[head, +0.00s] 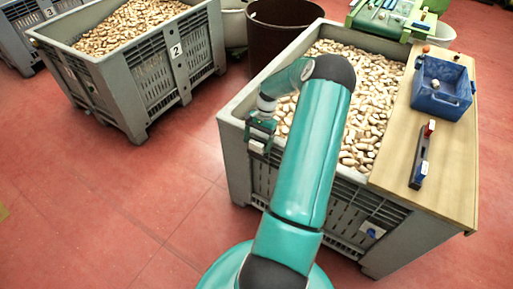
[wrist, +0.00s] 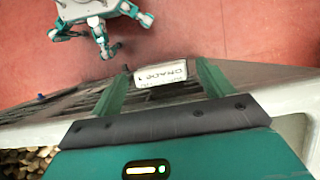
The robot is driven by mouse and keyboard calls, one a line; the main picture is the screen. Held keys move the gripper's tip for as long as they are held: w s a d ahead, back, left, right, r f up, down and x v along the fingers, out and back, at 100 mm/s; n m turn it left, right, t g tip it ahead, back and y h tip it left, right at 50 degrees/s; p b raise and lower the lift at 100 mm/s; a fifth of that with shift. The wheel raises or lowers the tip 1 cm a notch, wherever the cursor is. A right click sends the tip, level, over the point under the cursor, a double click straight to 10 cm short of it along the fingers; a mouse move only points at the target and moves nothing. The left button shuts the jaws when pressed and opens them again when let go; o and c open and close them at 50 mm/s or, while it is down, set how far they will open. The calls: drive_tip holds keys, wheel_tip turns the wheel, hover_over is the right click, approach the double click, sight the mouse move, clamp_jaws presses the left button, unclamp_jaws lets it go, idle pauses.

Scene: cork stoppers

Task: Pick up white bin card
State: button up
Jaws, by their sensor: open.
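The white bin card (wrist: 160,74), with upside-down lettering that looks like "GRADE 1", shows in the wrist view at the outer side of the grey bin's rim. My gripper (wrist: 164,68) is open, with one green finger on each side of the card. Gaps show between the card and both fingers. In the head view my gripper (head: 262,132) is at the left wall of the grey bin (head: 234,150), and a small white patch, likely the card (head: 256,147), shows just below it. How the card is held to the bin is hidden.
Cork stoppers (head: 362,120) fill the bin. A wooden board (head: 448,150) on its right side bears a blue crate (head: 442,88) and a dark tool with a red end (head: 423,155). Another cork bin (head: 150,72) stands back left. Red floor between is free.

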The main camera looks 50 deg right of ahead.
drive_tip(key=shift+x, duration=0.85)
drive_tip(key=shift+r, duration=0.1)
drive_tip(key=c, duration=1.1)
drive_tip(key=shift+o, duration=0.2)
